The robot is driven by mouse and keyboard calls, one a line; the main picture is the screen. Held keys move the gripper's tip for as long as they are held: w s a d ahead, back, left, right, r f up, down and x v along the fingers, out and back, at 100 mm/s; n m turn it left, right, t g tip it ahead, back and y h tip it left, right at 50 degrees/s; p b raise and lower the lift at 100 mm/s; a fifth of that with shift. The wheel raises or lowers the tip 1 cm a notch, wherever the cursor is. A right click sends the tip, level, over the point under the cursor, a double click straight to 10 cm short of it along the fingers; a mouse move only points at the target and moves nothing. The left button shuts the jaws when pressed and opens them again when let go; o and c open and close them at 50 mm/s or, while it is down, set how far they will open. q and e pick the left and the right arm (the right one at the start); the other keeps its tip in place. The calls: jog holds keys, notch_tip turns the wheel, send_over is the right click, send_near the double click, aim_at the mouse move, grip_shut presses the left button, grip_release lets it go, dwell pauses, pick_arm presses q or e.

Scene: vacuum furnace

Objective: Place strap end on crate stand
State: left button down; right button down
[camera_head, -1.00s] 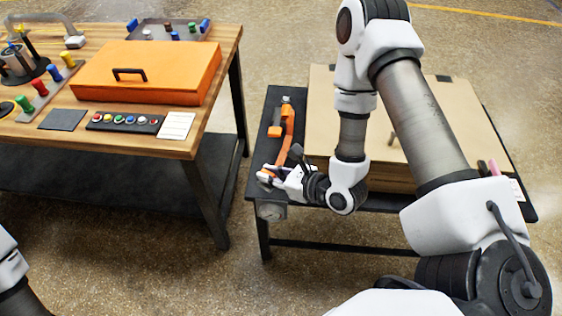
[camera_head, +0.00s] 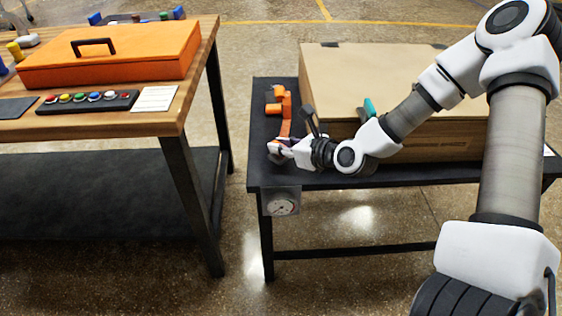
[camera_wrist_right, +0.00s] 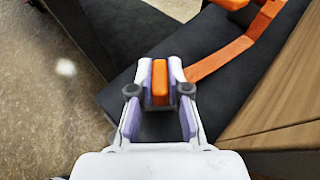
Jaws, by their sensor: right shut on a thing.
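The orange strap (camera_head: 286,118) lies along the left part of the black crate stand (camera_head: 262,120), beside the cardboard crate. Its near end (camera_wrist_right: 160,82) is an orange block between the fingers of my right gripper (camera_wrist_right: 160,88) in the right wrist view. My right gripper (camera_head: 277,150) is shut on this strap end, low over the stand's front left area. In the right wrist view the strap band (camera_wrist_right: 222,60) runs up to an orange piece at the top. I cannot tell whether the strap end touches the stand. My left gripper is not in view.
The large cardboard crate (camera_head: 400,85) fills most of the stand, right of the strap. A gauge (camera_head: 281,206) hangs at the stand's front left corner. A wooden workbench (camera_head: 150,125) with an orange case (camera_head: 110,58) stands left, across a floor gap.

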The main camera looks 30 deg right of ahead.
notch_tip(320, 180, down, 3)
jog(key=shift+r+b, duration=0.1)
jog(key=shift+b, duration=0.3)
jog(key=shift+r, duration=0.1)
jog(key=shift+f, duration=0.25)
jog(key=c, duration=1.1)
grip_release()
jog(key=shift+r, duration=0.1)
jog(key=shift+c, duration=0.2)
